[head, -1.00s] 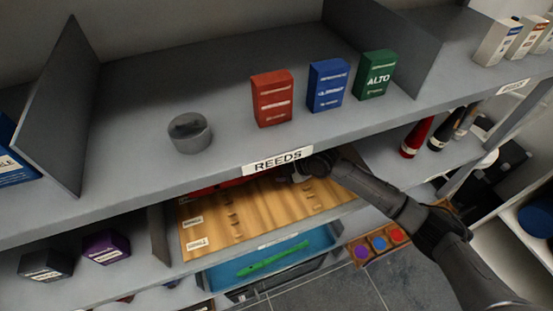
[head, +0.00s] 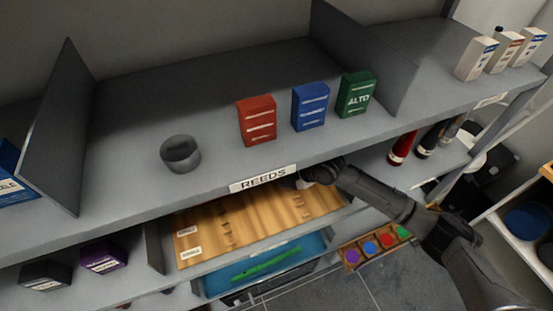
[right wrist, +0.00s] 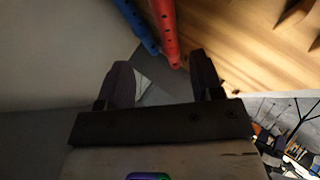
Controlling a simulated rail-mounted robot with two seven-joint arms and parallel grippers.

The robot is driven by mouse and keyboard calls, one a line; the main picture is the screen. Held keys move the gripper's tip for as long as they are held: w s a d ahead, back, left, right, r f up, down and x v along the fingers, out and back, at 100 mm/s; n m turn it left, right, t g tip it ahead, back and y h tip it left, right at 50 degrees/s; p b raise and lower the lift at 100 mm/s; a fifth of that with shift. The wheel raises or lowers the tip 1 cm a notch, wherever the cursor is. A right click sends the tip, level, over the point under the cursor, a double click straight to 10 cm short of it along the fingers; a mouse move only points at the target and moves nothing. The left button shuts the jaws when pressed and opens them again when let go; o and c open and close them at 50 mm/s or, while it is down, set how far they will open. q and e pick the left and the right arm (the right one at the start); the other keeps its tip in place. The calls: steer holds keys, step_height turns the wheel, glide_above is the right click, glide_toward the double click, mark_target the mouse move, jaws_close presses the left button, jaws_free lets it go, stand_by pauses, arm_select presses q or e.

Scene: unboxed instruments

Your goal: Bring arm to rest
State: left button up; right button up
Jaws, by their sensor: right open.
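My right arm (head: 385,200) reaches in from the right, with its hand below the upper shelf by the REEDS label (head: 263,178). In the head view the shelf edge hides its fingers. In the right wrist view my right gripper (right wrist: 165,85) is open, with two dark fingers apart and nothing between them. Beyond the fingertips are a red recorder-like tube (right wrist: 165,30) and a blue one (right wrist: 137,25), with a wooden board (right wrist: 240,45) beside them. My left gripper is in neither view.
Red (head: 257,120), blue (head: 310,106) and green (head: 356,94) boxes and a grey round container (head: 181,154) stand on the upper shelf (head: 120,190). Dark and red bottles (head: 402,149) stand lower right. A blue tray (head: 262,262) holds a green item. Floor is open at lower right.

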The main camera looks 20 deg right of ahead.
steer(key=shift+s+a+r, duration=0.1)
steer(key=shift+a, duration=0.05)
steer(key=s+a+r+m+g+h+p, duration=0.1)
steer(key=s+a+r+m+p, duration=0.25)
steer(key=s+p, duration=0.5)
steer(key=s+a+r+m+g+p, duration=0.1)
steer(key=s+a+r+m+p, duration=0.1)
steer(key=s+a+r+p, duration=0.45)
steer(key=s+d+r+m+g+h+p, duration=0.1)
steer(key=s+d+r+m+h+p, duration=0.15)
steer(key=s+r+m+p, duration=0.4)
steer(key=s+d+r+m+h+p, duration=0.1)
steer(key=s+d+m+p, duration=0.15)
steer(key=s, duration=0.65)
steer(key=s+d+r+m+g+h+p, duration=0.1)
steer(key=s+d+r+m+h+p, duration=0.15)
steer(key=s+d+p, duration=0.35)
step_height(320, 180, down, 73)
steer(key=s+a+b, duration=0.1)
steer(key=a+b, duration=0.1)
steer(key=b, duration=7.3)
steer(key=shift+f+m+y, duration=0.15)
steer(key=shift+m+y, duration=0.15)
steer(key=shift+m, duration=0.1)
steer(key=shift+a, duration=0.1)
